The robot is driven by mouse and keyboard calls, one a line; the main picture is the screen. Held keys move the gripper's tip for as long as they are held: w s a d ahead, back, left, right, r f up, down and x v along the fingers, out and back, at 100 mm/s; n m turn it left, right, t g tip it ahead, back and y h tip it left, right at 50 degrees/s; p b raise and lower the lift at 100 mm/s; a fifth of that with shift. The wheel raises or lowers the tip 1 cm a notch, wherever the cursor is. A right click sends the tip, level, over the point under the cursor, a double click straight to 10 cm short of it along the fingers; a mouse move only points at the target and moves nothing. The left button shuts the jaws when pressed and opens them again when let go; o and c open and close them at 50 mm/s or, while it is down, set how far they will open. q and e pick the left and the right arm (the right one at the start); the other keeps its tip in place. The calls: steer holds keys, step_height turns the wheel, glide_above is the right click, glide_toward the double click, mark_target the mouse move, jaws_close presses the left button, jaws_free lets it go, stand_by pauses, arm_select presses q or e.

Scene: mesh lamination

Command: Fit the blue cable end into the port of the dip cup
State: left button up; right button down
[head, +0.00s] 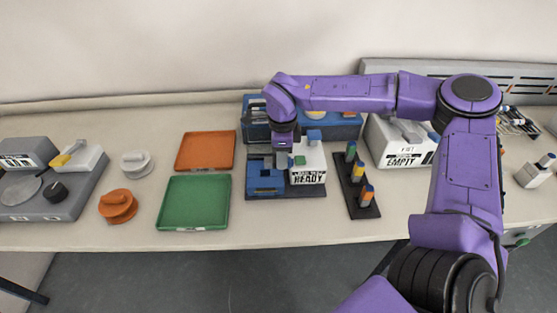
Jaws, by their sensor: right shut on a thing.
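My right gripper (282,150) points down over the station with the white box marked READY (308,177). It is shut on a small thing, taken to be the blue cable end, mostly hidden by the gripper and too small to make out. Below and left of it is a blue block-shaped fixture (264,180) on the station's dark base. A small green piece (299,160) is just right of the gripper. I cannot tell which part is the dip cup or its port, or whether the held thing touches it. My left gripper is not in view.
A dark rack (355,198) with several coloured posts stands right of the station. Green (194,204) and orange (205,151) trays lie to the left. A blue unit (338,127) stands behind the station.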

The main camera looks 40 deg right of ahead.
steer(key=shift+w+d+f, duration=0.15)
steer(key=shift+w+f, duration=0.45)
steer(key=shift+f, duration=0.1)
steer(key=f, duration=0.1)
steer(key=w+f+p, duration=0.1)
steer(key=f, duration=0.1)
steer(key=shift+d+f+p, duration=0.15)
steer(key=shift+p, duration=0.15)
steer(key=shift+f, duration=0.3)
steer(key=shift+s+f, duration=0.1)
